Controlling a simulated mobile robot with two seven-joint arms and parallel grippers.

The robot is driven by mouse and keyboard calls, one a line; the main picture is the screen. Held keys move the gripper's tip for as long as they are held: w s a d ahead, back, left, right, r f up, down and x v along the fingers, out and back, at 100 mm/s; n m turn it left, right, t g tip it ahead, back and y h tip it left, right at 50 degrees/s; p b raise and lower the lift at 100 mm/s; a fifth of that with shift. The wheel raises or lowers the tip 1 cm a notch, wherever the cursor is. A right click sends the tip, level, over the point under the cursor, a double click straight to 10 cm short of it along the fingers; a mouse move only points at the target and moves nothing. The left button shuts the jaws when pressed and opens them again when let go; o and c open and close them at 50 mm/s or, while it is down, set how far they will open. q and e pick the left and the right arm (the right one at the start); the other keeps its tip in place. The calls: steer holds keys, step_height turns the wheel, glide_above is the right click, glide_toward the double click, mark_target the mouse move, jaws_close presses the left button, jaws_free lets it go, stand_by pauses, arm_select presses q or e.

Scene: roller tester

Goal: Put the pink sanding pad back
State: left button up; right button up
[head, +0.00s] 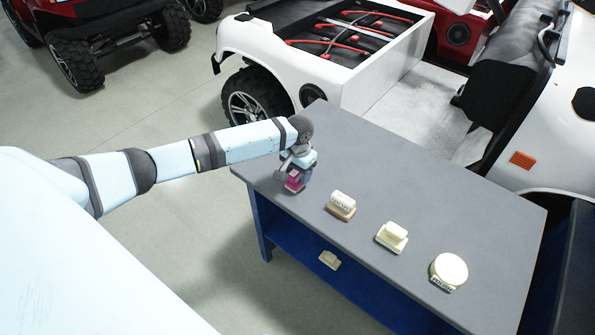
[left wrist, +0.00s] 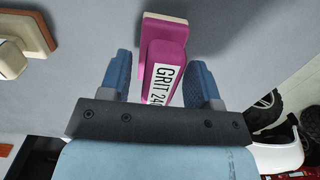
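The pink sanding pad (head: 294,183) is at the far left end of the grey tabletop. In the left wrist view the pad (left wrist: 166,58) shows a pink handle with a white "GRIT 24…" label, the rest of the number cut off, and a cream edge on its base. My left gripper (head: 297,171) is right at the pad. In the left wrist view the blue fingers of the gripper (left wrist: 159,62) stand apart on either side of the handle, with a gap visible at the left finger. My right gripper is not in view.
On the grey table (head: 480,215) stand a cream pad with a brown base (head: 341,207), a cream pad (head: 391,238) and a round cream piece (head: 449,270). A beige block (head: 329,260) lies on the blue lower shelf (head: 365,288). A white vehicle (head: 385,75) stands behind.

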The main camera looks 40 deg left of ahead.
arm_select(q)
step_height(320, 180, up, 12)
steer(key=s+d+f, duration=0.1)
steer(key=d+f, duration=0.1)
steer(key=d, duration=0.1)
steer(key=s+d+f+m+t+h, duration=0.1)
steer(key=s+d+f, duration=0.1)
steer(key=d+f, duration=0.1)
steer(key=s+d+f+t+h, duration=0.1)
steer(key=d+f, duration=0.1)
steer(key=d, duration=0.2)
steer(key=shift+s+d+f+m+p, duration=0.3)
steer(key=shift+s+d+m, duration=0.05)
steer(key=shift+m, duration=0.05)
steer(key=s+d+f+t+h, duration=0.3)
steer(key=s+d+t, duration=0.1)
steer(key=s+d, duration=0.35)
steer(key=s+f+t+y, duration=0.1)
steer(key=s+f+t, duration=0.1)
steer(key=s, duration=0.5)
steer(key=s+f+t, duration=0.2)
steer(key=s+t, duration=0.1)
steer(key=s, duration=0.4)
steer(key=shift+s+a+y, duration=0.25)
steer(key=shift+a+y, duration=0.1)
steer(key=shift+y, duration=0.05)
